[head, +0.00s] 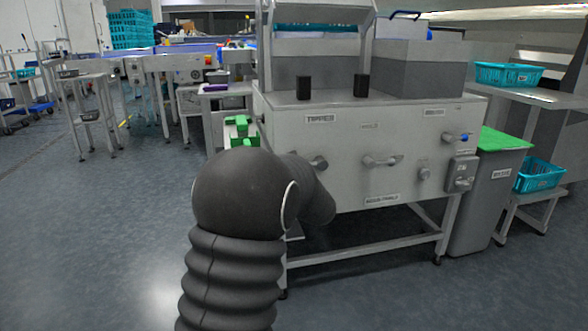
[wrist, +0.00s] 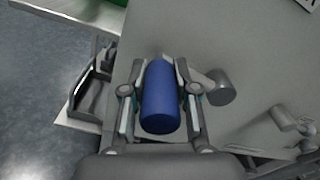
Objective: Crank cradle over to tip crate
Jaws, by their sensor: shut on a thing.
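My gripper (wrist: 160,76) is shut on a blue cylindrical grip (wrist: 160,98) in the wrist view, one finger on each side of it. The grip looks like the crank's handle; the crank arm behind it is hidden. In the head view my dark arm covers the gripper and the grip. The grey tipper cabinet (head: 345,125), with a "TIPPER" label, stands in front of me. Above it, a grey upright frame (head: 368,40), apparently the cradle, stands around a teal crate (head: 315,27) at the top edge of the picture. The crate's contents cannot be seen.
Other handles stick out of the cabinet front, including a middle one (head: 383,161) and a blue-tipped one (head: 463,137). A grey bin with a green lid (head: 506,138) and a teal basket (head: 540,175) stand at the right. The floor (head: 110,230) at the left is clear.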

